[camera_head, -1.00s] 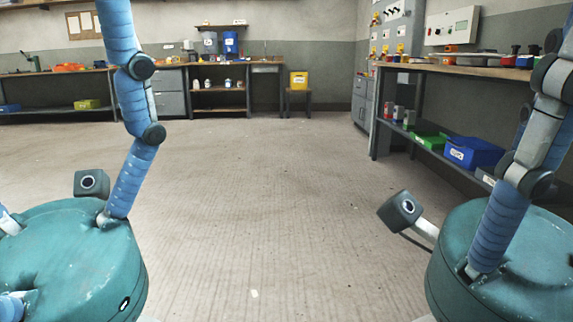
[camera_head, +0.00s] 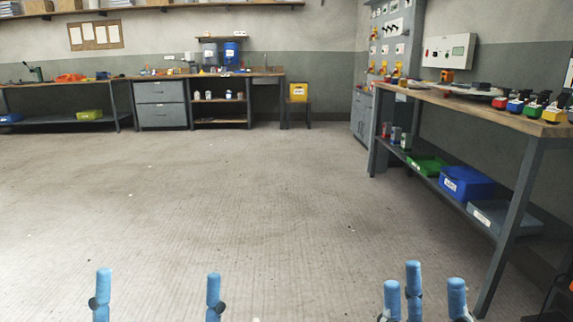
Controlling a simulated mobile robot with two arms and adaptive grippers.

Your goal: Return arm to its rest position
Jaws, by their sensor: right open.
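My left gripper (camera_head: 157,296) shows at the bottom edge, left of the middle. Two blue fingertips point up, wide apart, with nothing between them. My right gripper (camera_head: 424,294) shows at the bottom edge, right of the middle. Its three blue fingertips point up, spread apart and empty. The palms and most of both arms are below the picture and hidden. Neither gripper touches anything in view.
A workbench (camera_head: 545,127) runs along the right, with coloured tools on top and blue and green bins (camera_head: 466,183) on its shelf. Another bench (camera_head: 62,82) and drawers (camera_head: 162,104) stand at the back left, near a yellow box (camera_head: 299,92). The middle floor is clear.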

